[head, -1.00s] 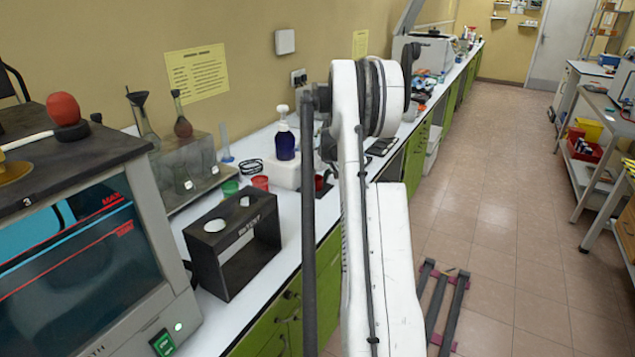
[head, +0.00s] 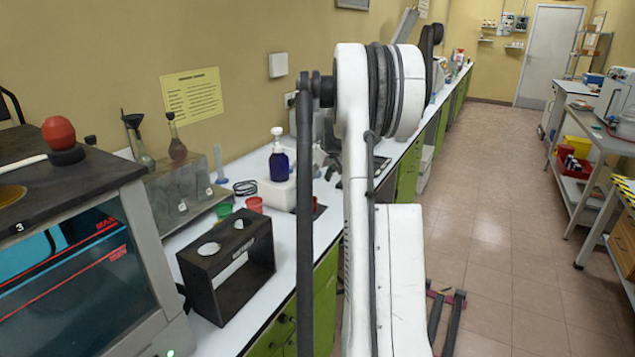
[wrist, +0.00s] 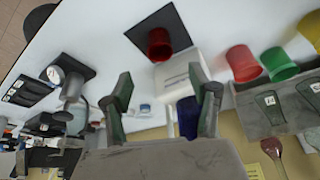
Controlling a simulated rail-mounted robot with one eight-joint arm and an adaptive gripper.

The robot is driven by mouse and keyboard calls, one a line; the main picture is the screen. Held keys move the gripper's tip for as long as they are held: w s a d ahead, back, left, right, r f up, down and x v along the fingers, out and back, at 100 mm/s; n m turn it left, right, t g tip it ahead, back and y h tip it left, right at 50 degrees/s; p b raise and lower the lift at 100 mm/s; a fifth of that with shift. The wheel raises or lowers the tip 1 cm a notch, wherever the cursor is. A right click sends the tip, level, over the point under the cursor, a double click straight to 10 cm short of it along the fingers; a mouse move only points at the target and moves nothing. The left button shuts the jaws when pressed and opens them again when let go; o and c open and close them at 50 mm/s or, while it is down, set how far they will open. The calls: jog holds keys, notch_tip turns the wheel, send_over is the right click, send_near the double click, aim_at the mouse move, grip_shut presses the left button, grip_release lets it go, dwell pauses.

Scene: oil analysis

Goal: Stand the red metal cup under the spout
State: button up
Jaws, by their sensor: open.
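A dark red, shiny cup (wrist: 160,45) stands on a black square mat (wrist: 138,33) beside a white block (wrist: 182,68) in the wrist view. In the head view this cup (head: 317,208) is partly hidden behind my arm. A second, brighter red cup (wrist: 242,63) is beside a green cup (wrist: 278,64); it also shows in the head view (head: 254,203). A blue bottle (head: 280,165) with a white pump top (head: 277,134) stands on the block. My gripper (wrist: 160,88) is open and empty, apart from the cups. My gripper is hidden in the head view.
A black box-shaped stand (head: 226,263) is on the near bench, beside a large grey machine (head: 158,255). Glass flasks (head: 177,150) stand behind it. A gauge device (wrist: 70,85) is left in the wrist view. The floor aisle (head: 490,210) at right is clear.

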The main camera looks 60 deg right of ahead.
aim_at(317, 208)
jog(key=shift+c, duration=0.5)
